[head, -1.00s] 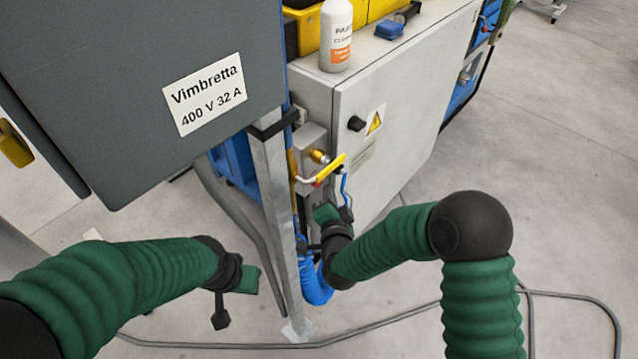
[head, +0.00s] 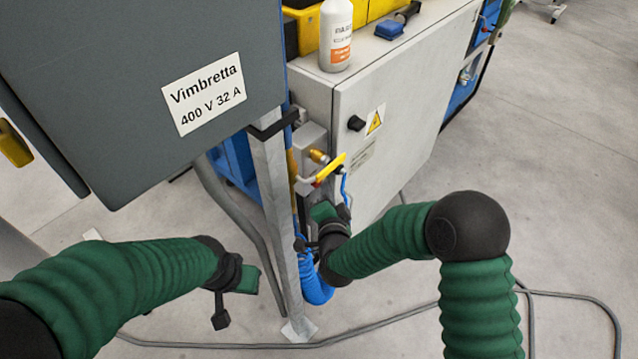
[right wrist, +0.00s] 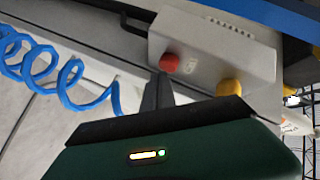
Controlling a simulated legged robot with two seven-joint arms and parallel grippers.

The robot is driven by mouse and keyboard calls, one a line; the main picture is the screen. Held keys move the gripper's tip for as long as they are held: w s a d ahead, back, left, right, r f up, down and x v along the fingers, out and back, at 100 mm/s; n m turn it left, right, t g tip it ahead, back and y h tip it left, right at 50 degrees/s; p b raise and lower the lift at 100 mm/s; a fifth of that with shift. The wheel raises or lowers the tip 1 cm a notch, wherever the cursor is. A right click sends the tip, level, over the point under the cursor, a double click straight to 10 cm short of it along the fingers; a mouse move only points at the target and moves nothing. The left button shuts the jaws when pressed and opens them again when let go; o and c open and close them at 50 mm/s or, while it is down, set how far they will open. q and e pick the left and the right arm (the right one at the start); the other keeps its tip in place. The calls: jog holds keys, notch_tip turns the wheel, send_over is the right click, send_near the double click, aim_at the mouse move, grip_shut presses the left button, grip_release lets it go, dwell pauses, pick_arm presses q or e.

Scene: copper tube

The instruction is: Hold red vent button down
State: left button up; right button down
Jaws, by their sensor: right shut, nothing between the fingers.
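The red button (right wrist: 169,62) sits on the face of a light grey box (right wrist: 215,48) in the right wrist view. My right gripper (right wrist: 160,80) is shut and empty. Its dark fingertips are just below the button and overlap its lower edge in the picture; I cannot tell whether they touch. In the head view my right gripper (head: 343,212) is below the yellow lever, and the button cannot be made out for certain. My left gripper (head: 220,316) hangs at the lower left, away from the box; its jaws are unclear.
A yellow lever (head: 330,167) and brass fitting (head: 319,156) are above my right gripper. A metal post (head: 275,210) stands between my arms. A blue coiled hose (head: 318,287) hangs below. A grey cabinet (head: 390,120) is behind.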

jog(key=shift+w+a, duration=0.3)
jog(key=shift+a, duration=0.2)
dwell(2.5)
jog(key=shift+s+d, duration=0.1)
dwell(1.1)
jog(key=shift+s+d, duration=0.5)
jog(key=shift+d, duration=0.15)
jog(key=s+d, duration=0.1)
jog(key=d, duration=0.1)
jog(key=s+d, duration=0.2)
dwell(0.6)
